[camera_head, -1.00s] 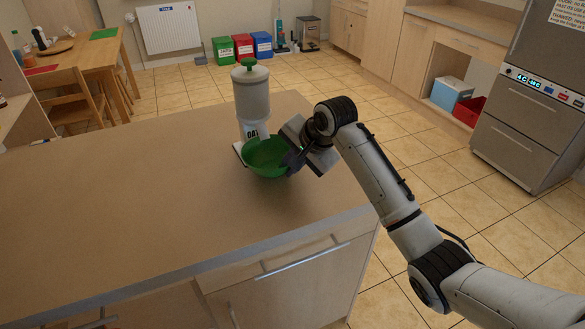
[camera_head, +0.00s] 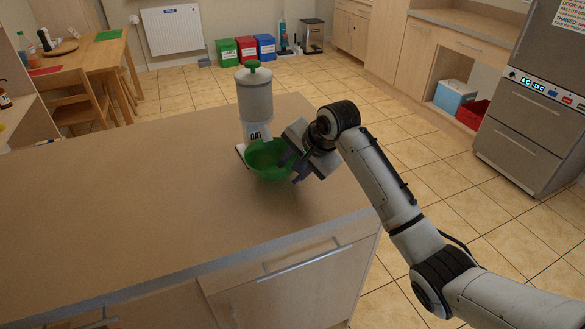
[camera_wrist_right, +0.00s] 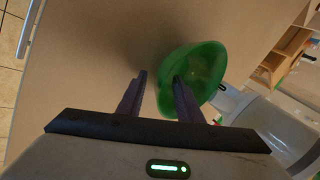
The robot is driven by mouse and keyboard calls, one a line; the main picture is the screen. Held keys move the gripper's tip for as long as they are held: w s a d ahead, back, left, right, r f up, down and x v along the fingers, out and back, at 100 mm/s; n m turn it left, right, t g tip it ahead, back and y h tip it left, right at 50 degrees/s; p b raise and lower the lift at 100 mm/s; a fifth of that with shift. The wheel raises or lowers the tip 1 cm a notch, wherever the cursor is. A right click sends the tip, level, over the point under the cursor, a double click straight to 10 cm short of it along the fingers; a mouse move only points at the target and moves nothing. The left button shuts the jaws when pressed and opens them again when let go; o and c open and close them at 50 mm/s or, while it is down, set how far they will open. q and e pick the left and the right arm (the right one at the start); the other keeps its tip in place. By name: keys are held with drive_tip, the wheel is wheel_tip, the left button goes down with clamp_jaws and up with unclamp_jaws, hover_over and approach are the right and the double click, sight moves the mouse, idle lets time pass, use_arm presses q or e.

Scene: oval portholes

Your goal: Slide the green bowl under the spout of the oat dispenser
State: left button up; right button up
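The green bowl (camera_head: 270,172) sits upright at the foot of the oat dispenser (camera_head: 254,97), a pale cylinder with a green knob and an "OAT" label. The bowl hides most of the dispenser's white base. I cannot tell exactly how the bowl lies under the spout, which is hard to make out. My right gripper (camera_head: 290,170) is open at the bowl's right side. In the right wrist view its two fingers (camera_wrist_right: 159,78) are apart, and one overlaps the rim of the bowl (camera_wrist_right: 208,62). Whether it touches is unclear. My left gripper is not in view.
The bowl and dispenser stand near the far right part of a brown counter (camera_head: 120,200). The counter is clear to the left and in front. Its right edge is close to my right gripper, with tiled floor beyond.

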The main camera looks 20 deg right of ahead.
drive_tip(key=shift+f, duration=0.1)
drive_tip(key=shift+s, duration=0.1)
drive_tip(key=v, duration=1)
